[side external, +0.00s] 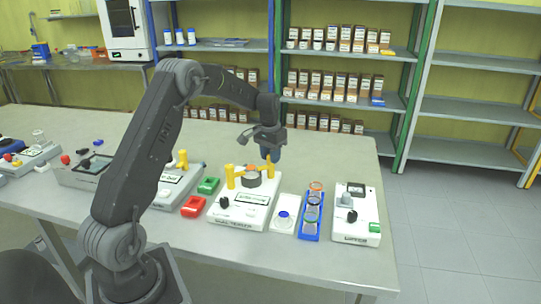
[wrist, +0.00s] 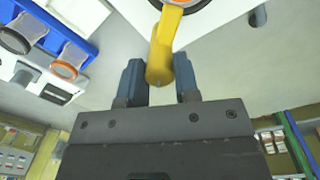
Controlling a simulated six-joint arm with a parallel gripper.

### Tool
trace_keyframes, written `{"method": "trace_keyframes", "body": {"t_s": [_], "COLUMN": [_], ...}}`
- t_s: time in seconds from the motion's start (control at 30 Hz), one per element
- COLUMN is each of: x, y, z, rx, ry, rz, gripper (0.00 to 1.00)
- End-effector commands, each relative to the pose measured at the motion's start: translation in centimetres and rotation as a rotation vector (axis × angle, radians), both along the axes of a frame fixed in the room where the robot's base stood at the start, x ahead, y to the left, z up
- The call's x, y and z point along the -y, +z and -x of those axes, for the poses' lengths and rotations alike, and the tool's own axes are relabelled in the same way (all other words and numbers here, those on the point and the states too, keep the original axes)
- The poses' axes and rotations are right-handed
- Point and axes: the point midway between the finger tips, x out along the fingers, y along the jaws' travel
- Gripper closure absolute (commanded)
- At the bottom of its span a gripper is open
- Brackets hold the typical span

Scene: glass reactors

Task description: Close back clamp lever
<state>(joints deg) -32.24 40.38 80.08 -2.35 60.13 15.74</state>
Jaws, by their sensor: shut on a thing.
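The white reactor base (side external: 238,212) stands on the table with a dark round part (side external: 251,181) on top and yellow clamp levers around it. One yellow lever (side external: 230,176) stands upright on its left side. My gripper (side external: 270,157) is at the back of this unit, pointing down over another yellow lever (side external: 270,171). In the wrist view, this yellow lever (wrist: 163,50) lies between the two blue fingers of my gripper (wrist: 160,76), which is shut on it. The lever's far end reaches toward the round part at the top edge. The fingers partly hide the lever in the side view.
A blue rack (side external: 312,218) with several vials and a white device (side external: 356,215) with a green switch stand to the right. A red block (side external: 193,207) and a green block (side external: 208,186) lie to the left. Shelves (side external: 345,90) with boxes stand behind the table.

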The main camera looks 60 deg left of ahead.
Motion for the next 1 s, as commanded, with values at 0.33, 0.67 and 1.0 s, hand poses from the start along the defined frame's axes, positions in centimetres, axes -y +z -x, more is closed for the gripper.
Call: {"method": "trace_keyframes", "body": {"t_s": [0.33,0.67,1.0], "x": [-0.01,0.00,-0.02], "y": [0.19,0.12,0.21], "z": [-0.07,-0.05,-0.03], "rx": [0.003,0.002,0.001], "ry": [-0.014,-0.013,-0.012], "rz": [-0.001,-0.001,0.000], "gripper": [0.94,0.52,0.45]}}
